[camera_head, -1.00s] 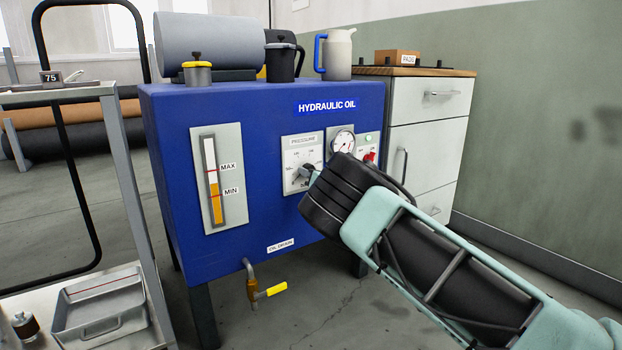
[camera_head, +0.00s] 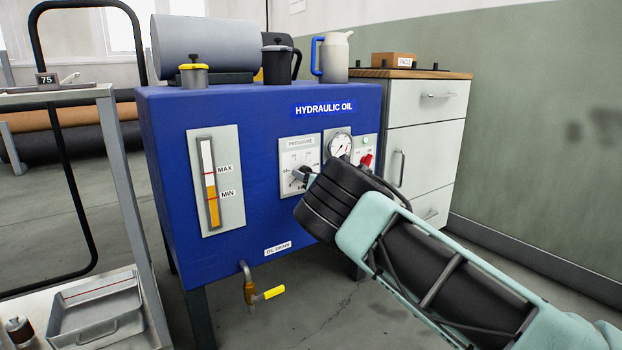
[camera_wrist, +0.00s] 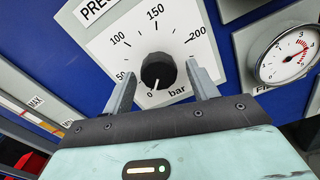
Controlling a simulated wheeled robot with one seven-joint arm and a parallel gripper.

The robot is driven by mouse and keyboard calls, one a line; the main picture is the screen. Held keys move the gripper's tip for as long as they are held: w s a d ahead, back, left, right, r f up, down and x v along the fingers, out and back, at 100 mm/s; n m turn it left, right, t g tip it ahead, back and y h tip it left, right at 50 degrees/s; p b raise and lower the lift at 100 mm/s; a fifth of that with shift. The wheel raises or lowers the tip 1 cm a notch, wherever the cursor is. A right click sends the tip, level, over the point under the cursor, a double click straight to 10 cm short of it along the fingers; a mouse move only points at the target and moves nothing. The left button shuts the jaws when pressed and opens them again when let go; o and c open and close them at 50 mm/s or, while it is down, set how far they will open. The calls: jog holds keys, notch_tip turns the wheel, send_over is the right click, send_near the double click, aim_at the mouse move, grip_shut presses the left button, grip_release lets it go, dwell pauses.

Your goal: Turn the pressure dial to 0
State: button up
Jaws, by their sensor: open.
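The pressure dial is a black knob (camera_wrist: 158,70) on a white scale plate (camera_wrist: 110,60) marked from 0 to 200 bar. Its white pointer mark is directed down at the 0 mark. My gripper (camera_wrist: 163,72) is open, with one finger on each side of the knob. Small gaps seem to show between the fingers and the knob; contact cannot be told for sure. In the head view the PRESSURE plate (camera_head: 300,152) is on the front of the blue hydraulic oil tank (camera_head: 260,215), and my wrist partly covers the area to its right.
An oil level gauge (camera_head: 211,183) is to the left, and a yellow-handled drain valve (camera_head: 269,293) is below. A cabinet (camera_head: 425,140) stands at right.

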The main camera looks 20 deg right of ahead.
jog(key=p+v, duration=0.5)
jog(key=v, duration=1.2)
jog(key=shift+s, duration=0.2)
